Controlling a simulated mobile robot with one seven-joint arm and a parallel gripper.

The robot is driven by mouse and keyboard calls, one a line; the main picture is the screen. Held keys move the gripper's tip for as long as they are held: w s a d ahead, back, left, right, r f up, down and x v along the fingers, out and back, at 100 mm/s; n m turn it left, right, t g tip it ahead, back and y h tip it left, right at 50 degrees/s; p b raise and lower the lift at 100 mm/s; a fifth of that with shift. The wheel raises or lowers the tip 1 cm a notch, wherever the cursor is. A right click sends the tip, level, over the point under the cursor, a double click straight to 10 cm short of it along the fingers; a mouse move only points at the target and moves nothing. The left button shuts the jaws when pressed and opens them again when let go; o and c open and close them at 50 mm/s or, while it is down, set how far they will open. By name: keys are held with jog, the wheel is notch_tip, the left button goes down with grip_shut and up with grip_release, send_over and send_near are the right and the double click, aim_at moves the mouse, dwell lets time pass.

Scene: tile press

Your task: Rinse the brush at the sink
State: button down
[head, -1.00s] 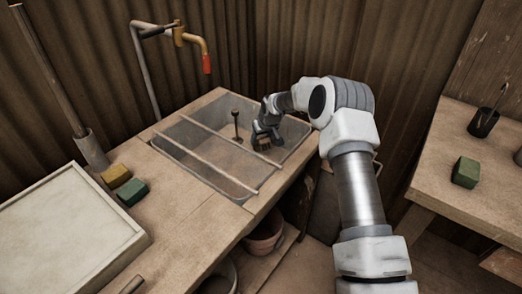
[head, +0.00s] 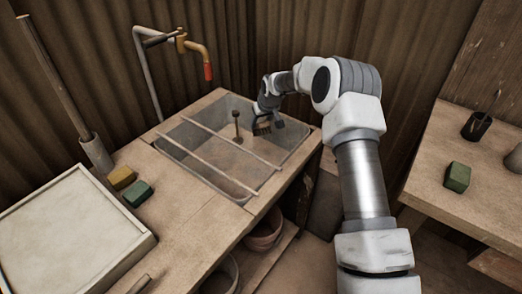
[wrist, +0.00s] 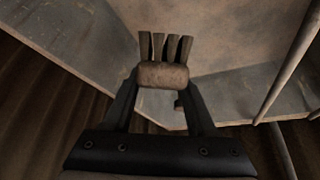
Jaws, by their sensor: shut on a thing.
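The sink (head: 228,186) is a grey basin set into the bench, with two thin rods across it and an upright dark post inside. My gripper (head: 267,123) is over the back right part of the basin. It is shut on the brush (head: 262,130), whose bristles show as a small dark comb. In the wrist view the brush (wrist: 164,75) is a brown block between my fingertips, with several stiff bristle tufts pointing away. The tap (head: 194,45) has a red tip (head: 208,72) and stands behind the sink, left of my gripper. No water stream shows.
A yellow block (head: 121,177) and a green block (head: 137,194) lie left of the sink, by a pale framed board (head: 70,235). Another green block (head: 457,177) and a dark cup (head: 477,126) stand on the right table. Corrugated walls close off the back.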

notch_tip(320, 180, up, 10)
jog(key=p, duration=0.5)
dwell(0.5)
jog(key=shift+r, duration=0.15)
dwell(1.8)
notch_tip(320, 180, up, 4)
jog(key=shift+f+p, duration=0.1)
jog(key=shift+p, duration=1.1)
